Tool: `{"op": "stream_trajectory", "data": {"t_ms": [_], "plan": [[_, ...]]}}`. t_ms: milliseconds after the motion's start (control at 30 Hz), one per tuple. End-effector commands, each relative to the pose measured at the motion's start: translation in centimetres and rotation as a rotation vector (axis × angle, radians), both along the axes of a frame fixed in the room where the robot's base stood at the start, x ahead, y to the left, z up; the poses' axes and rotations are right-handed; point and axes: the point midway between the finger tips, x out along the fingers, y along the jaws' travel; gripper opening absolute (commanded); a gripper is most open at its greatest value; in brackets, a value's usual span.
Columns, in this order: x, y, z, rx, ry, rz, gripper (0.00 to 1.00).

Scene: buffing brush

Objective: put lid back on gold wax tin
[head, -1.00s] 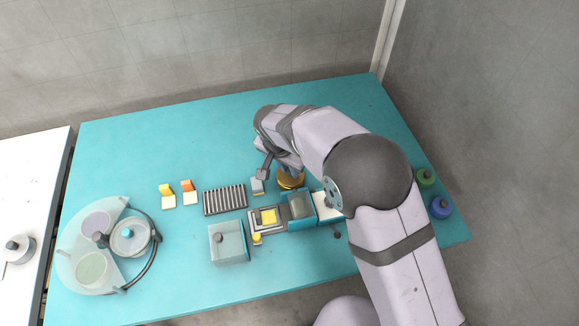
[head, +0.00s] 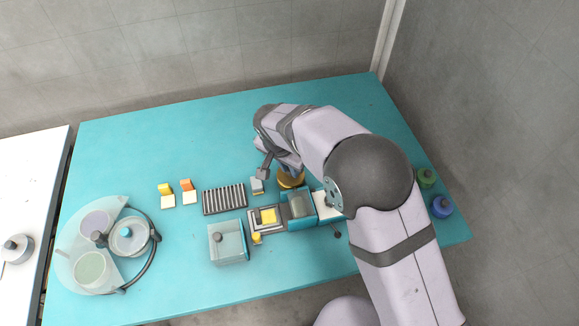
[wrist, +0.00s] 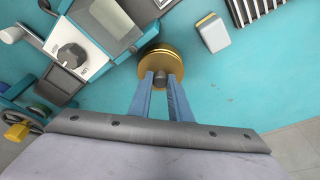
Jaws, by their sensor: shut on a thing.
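The gold wax tin (head: 291,182) stands on the teal table behind the grey and teal device, partly hidden by my gripper. In the wrist view its round gold top (wrist: 160,60) shows ahead of my fingers, with a thin gold edge beyond it. My gripper (wrist: 160,78) is shut on the small dark knob of the gold lid. The lid lies over or very near the tin; I cannot tell whether it is fully seated. In the head view my gripper (head: 288,168) points down at the tin.
The device with a dial (wrist: 72,55) stands close beside the tin. A small grey-white block (head: 257,186) and a ribbed rack (head: 224,199) are to the left. A clear box (head: 228,242) is in front. Green (head: 426,177) and blue (head: 441,206) jars stand at right. The table's back is clear.

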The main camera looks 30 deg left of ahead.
Motion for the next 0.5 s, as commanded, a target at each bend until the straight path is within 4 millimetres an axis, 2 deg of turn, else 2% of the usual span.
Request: {"op": "stream_trajectory", "data": {"t_ms": [433,467,500], "plan": [[0.01,0.02,0.01,0.000,0.000,0.000,0.00],[0.01,0.02,0.01,0.000,0.000,0.000,0.25],[0.01,0.02,0.01,0.000,0.000,0.000,0.34]]}}
